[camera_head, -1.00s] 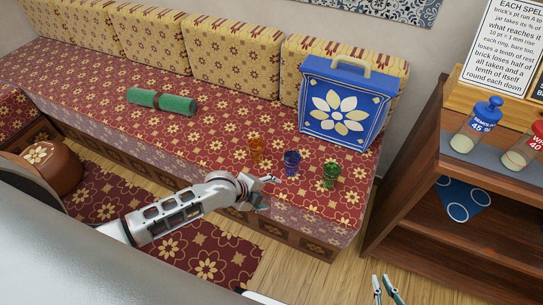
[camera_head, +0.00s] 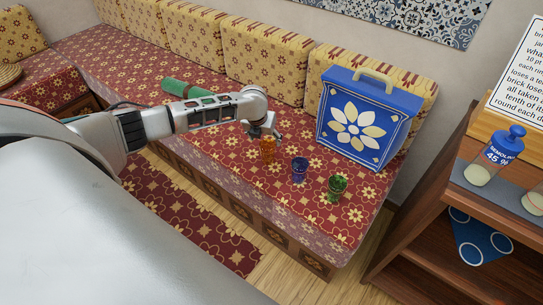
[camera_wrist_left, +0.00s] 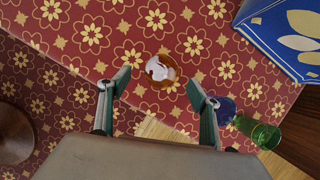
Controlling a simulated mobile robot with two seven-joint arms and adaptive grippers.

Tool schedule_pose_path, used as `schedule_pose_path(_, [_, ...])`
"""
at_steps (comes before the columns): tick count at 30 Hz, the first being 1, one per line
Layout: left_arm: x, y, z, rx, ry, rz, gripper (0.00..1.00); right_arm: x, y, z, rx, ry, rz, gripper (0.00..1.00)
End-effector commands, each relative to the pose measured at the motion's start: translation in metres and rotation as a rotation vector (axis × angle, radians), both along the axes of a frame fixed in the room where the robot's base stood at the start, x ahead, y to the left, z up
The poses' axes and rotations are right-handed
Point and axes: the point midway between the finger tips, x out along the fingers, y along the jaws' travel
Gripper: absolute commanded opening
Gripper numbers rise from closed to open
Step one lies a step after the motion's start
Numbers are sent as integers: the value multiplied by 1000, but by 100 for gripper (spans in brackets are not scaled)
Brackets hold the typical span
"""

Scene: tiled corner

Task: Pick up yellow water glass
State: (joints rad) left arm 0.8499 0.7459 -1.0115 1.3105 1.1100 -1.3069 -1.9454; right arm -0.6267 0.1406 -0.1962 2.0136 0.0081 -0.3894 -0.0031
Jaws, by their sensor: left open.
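The yellow water glass (camera_head: 267,151) looks amber and stands upright on the red patterned bench seat, leftmost of three glasses. In the left wrist view the yellow glass (camera_wrist_left: 160,70) shows from above, just beyond and between the fingertips. My left gripper (camera_head: 263,132) is right above and behind the glass in the head view, pointing down. Its two fingers are spread with nothing between them in the left wrist view (camera_wrist_left: 160,84). Whether a finger touches the glass I cannot tell. My right gripper is not in view.
A blue glass (camera_head: 299,169) and a green glass (camera_head: 337,187) stand to the right of the yellow one. A big blue box (camera_head: 368,118) with a flower stands behind them. A green roll (camera_head: 180,88) lies behind my left arm. A wooden shelf (camera_head: 430,215) is at right.

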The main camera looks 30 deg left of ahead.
Motion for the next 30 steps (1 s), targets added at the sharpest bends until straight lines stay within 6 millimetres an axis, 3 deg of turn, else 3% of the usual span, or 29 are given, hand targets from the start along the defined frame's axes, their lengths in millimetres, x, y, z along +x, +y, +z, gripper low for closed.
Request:
schedule_pose_path(1, [1, -1, -11, -1, 5, 0, 63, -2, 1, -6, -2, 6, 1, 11])
schedule_pose_path(15, [18, 1, -66, -2, 6, 2, 63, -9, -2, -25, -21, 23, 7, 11])
schedule_pose_path(25, [22, 2, -66, -3, -1, 1, 63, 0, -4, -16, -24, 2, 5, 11])
schedule_pose_path(30, [22, 2, -66, -3, 0, 1, 19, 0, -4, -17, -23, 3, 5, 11])
